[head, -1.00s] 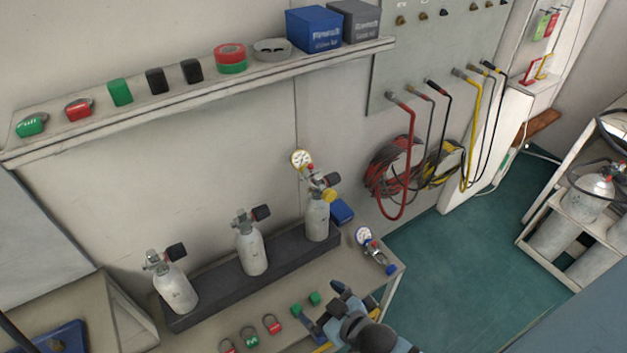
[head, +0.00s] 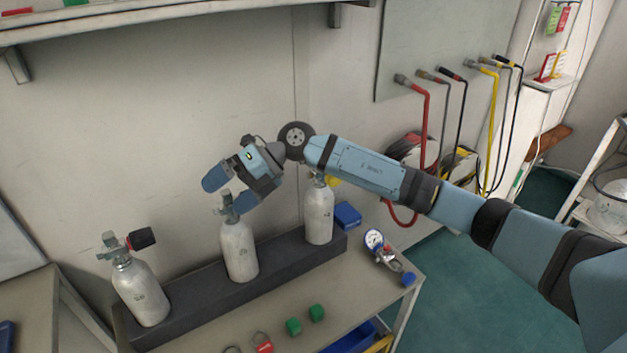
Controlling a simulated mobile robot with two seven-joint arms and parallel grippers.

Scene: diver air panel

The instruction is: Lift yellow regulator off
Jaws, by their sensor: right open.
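The yellow regulator (head: 333,182) is on the right-hand cylinder (head: 319,214) in the rack; only a bit of yellow shows below my right arm, and the rest is hidden behind it. My right gripper (head: 228,191) is open and empty, its fingers pointing left and down at the valve (head: 225,203) of the middle cylinder (head: 239,250). It is left of the yellow regulator. I cannot tell if a finger touches the middle valve. My left gripper is not in view.
The left cylinder (head: 139,291) stands in the dark rack (head: 285,257). Coloured hoses (head: 424,130) hang on the wall panel behind my arm.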

